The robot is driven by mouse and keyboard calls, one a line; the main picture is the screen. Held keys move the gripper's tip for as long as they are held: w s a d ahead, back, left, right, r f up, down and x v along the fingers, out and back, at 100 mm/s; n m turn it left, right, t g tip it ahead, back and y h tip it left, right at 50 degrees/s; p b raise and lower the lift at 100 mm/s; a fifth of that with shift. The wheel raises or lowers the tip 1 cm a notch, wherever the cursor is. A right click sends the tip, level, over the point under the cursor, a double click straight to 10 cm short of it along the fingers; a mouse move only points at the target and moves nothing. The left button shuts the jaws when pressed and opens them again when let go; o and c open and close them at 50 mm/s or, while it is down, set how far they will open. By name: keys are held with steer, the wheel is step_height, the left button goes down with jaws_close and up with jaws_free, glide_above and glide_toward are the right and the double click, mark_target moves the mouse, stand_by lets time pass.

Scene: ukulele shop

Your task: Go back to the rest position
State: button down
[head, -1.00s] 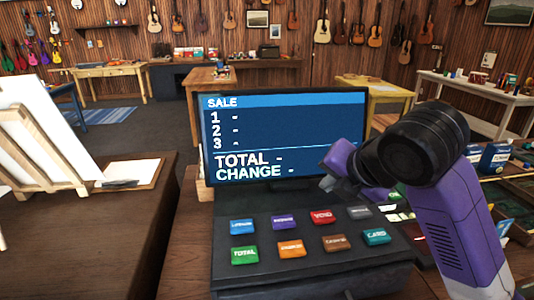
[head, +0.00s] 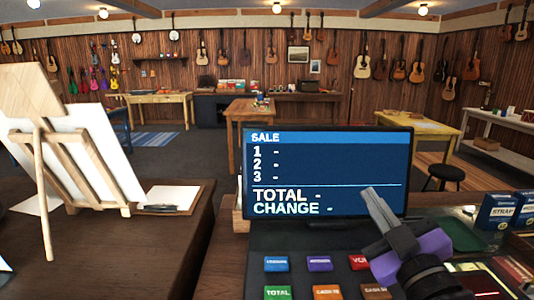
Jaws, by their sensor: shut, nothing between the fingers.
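My gripper (head: 370,192) is in the lower right of the head view, with its purple and black wrist below it. Its grey fingers are shut and empty. They point up and to the left, in front of the lower right part of the register screen (head: 330,165). The screen reads SALE, with empty lines 1 to 3, TOTAL and CHANGE. Below it is the dark register keypad (head: 300,244) with coloured keys, among them a blue key (head: 276,263) and a green key (head: 277,293). My wrist hides some of the keys on the right.
A wooden easel (head: 75,150) with a white board stands at the left, beside a clipboard (head: 175,200) on the dark counter. Blue strap boxes (head: 500,212) stand at the right. Beyond the counter are tables, a black stool (head: 444,175) and open floor.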

steer(key=s+f+m+h, duration=0.1)
steer(key=s+f+m, duration=0.1)
steer(key=s+d+f+m+h, duration=0.1)
steer(key=s+f+m, duration=0.2)
steer(key=s+d+f+m+h, duration=0.1)
steer(key=s+f+m+h, duration=0.1)
steer(key=s+f, duration=0.1)
steer(key=shift+s+f+t, duration=0.25)
steer(key=shift+t, duration=0.05)
steer(key=s+f+g, duration=0.2)
steer(key=s+f, duration=0.4)
steer(key=s, duration=0.5)
steer(key=s+f+g, duration=0.2)
steer(key=s+f, duration=0.4)
steer(key=s, duration=0.4)
steer(key=s+f+m+g, duration=0.1)
steer(key=s+f+g, duration=0.1)
steer(key=s+f, duration=0.5)
steer(key=s, duration=0.4)
steer(key=shift+s+a+y, duration=0.3)
steer(key=shift+s+y, duration=0.05)
steer(key=shift+y, duration=0.05)
